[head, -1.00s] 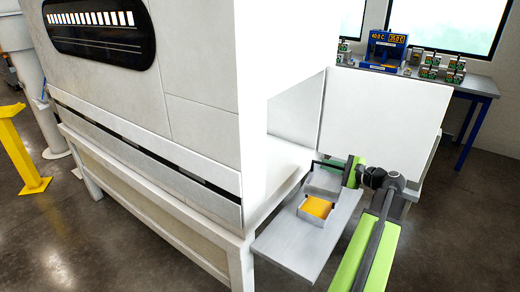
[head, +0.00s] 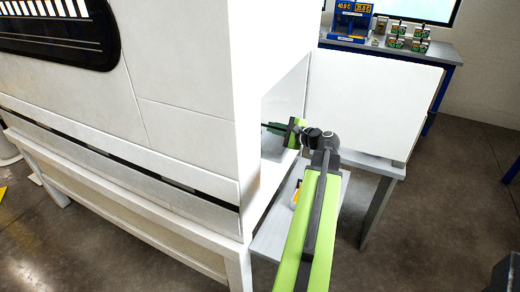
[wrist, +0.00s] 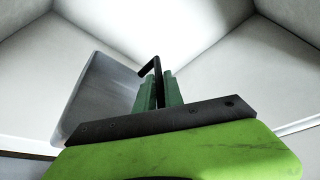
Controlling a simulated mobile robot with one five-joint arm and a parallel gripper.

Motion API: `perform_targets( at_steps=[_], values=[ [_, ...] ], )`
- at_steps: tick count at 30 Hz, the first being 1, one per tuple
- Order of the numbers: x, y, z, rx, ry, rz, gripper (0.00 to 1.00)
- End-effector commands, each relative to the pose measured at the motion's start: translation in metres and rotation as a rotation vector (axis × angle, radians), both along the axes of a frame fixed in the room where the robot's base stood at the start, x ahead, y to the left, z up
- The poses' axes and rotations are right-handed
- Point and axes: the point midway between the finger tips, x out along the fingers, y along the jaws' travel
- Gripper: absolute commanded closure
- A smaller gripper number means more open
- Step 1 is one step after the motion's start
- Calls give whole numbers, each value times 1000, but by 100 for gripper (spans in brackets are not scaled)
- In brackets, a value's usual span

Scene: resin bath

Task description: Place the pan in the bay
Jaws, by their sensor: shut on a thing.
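The pan (wrist: 98,95) is a grey metal piece with a black handle (wrist: 150,68), seen to the left of my fingers in the wrist view. My gripper (wrist: 159,90), with green fingers, is shut on the handle. The bay (head: 289,92) is the white-walled space at the machine's right side. Its pale walls (wrist: 225,60) surround the pan in the wrist view. Whether the pan touches a surface, I cannot tell.
The machine's tall white body (head: 185,90) stands close on the left. A large white panel (head: 370,103) stands upright behind my arm. A grey shelf (head: 270,238) lies below, with a yellow item (head: 295,196) partly hidden by my arm. Floor is clear at right.

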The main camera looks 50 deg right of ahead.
Motion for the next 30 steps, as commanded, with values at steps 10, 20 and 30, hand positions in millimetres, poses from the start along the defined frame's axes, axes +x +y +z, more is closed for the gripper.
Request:
perform_targets(
  at_steps=[10,20,30],
  values=[
    [43,6,-30,0,0,-10,100],
    [42,5,-70,1,0,-11,100],
    [41,5,-71,0,0,-12,100]
  ],
)
